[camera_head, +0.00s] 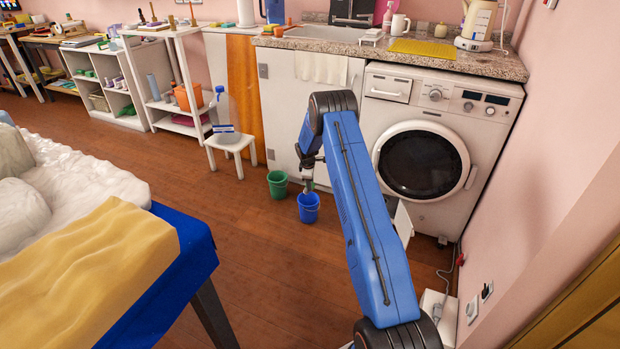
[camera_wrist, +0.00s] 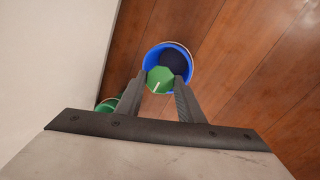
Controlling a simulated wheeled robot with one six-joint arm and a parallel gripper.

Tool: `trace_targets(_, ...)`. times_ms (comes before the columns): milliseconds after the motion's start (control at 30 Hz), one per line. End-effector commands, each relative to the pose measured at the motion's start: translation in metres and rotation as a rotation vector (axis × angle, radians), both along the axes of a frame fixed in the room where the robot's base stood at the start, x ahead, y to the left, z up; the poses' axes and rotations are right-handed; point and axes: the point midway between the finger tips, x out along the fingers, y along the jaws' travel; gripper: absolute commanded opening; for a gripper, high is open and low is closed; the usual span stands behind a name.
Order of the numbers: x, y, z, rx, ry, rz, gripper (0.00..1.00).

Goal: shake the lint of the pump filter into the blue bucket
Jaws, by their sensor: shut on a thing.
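The blue bucket (camera_head: 308,209) stands on the wooden floor in front of the white cabinet, beside a green bucket (camera_head: 277,186). My gripper (camera_wrist: 160,88) points down over the blue bucket, whose rim and dark inside show in the wrist view (camera_wrist: 168,50). The fingers are shut on a green piece (camera_wrist: 159,76), which I take to be the pump filter's knob. It hangs over the near part of the bucket's opening. The filter's lower part and any lint are hidden. In the head view my arm partly covers the gripper.
The washing machine (camera_head: 422,160) stands right of my arm, with a small white flap (camera_head: 403,222) open low at its front. A white stool (camera_head: 231,145) with a bottle stands left of the buckets. The floor in front is free; a bed (camera_head: 90,250) lies left.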

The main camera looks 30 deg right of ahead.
Motion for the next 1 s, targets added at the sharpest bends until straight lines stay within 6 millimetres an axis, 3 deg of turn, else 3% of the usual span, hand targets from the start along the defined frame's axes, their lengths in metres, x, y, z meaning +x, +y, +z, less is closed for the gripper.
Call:
trace_targets(33, 0.005, -0.001, 0.011, -0.004, -0.012, -0.001, 0.02)
trace_targets(167, 0.004, -0.001, 0.012, -0.003, -0.011, -0.001, 0.02)
trace_targets(300, 0.005, -0.001, 0.065, -0.004, -0.016, -0.001, 0.02)
trace_targets(367, 0.003, -0.001, 0.048, -0.001, -0.005, 0.000, 0.02)
trace_targets(467, 0.002, -0.001, 0.005, -0.001, -0.004, 0.001, 0.02)
trace_targets(700, 0.004, -0.001, 0.012, -0.003, -0.011, -0.001, 0.02)
trace_targets(767, 0.006, -0.002, 0.034, -0.004, -0.017, -0.001, 0.02)
trace_targets(800, 0.006, -0.002, 0.055, -0.004, -0.018, -0.001, 0.02)
trace_targets(867, 0.004, -0.001, 0.063, -0.003, -0.011, -0.001, 0.02)
trace_targets(1000, 0.002, -0.001, 0.005, -0.001, -0.004, 0.001, 0.02)
